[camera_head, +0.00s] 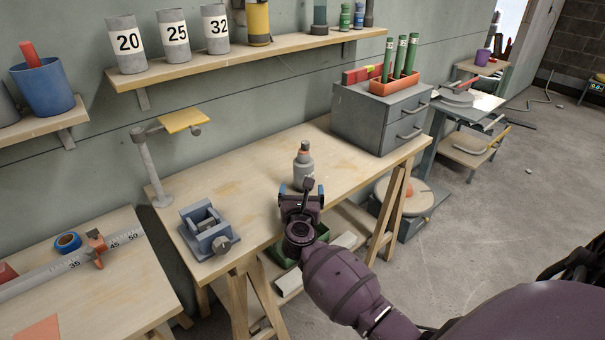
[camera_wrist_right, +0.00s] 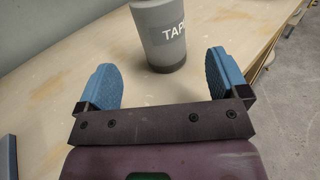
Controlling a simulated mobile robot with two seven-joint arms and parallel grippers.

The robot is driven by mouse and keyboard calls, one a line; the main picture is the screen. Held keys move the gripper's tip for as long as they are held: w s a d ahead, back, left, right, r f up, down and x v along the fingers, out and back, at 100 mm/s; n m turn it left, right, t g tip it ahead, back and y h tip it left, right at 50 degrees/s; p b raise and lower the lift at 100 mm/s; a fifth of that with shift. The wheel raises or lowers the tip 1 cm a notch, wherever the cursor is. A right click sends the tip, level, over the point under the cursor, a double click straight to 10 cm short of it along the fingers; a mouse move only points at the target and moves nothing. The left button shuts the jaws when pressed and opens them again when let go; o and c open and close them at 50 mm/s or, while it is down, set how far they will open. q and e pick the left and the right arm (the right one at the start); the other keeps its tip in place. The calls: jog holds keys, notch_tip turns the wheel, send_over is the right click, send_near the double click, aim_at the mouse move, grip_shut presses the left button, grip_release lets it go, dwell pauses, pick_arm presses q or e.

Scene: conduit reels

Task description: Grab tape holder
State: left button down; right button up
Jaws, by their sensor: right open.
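The tape holder is a grey bottle-shaped container (camera_head: 303,170) with an orange band and a dark cap, upright on the wooden workbench (camera_head: 260,150). My right gripper (camera_head: 301,189) is at the bench's front edge, just in front of the holder. Its two blue fingers (camera_wrist_right: 167,78) are apart, with nothing between them, and the holder stands just beyond the fingertips. My left gripper is in neither view.
A blue-grey vise (camera_head: 205,230) stands left of the gripper. A grey drawer cabinet (camera_head: 375,118) with an orange tray of green tubes (camera_head: 398,62) stands at the bench's right end. A lamp-like stand (camera_head: 155,170) is at the back left. Bench around the holder is clear.

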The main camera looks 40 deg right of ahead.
aim_at(303, 179)
jog(key=shift+b+x, duration=0.55)
jog(key=shift+x, duration=3.65)
jog(key=shift+d, duration=0.1)
jog(key=shift+c, duration=0.2)
jog(key=c, duration=1.1)
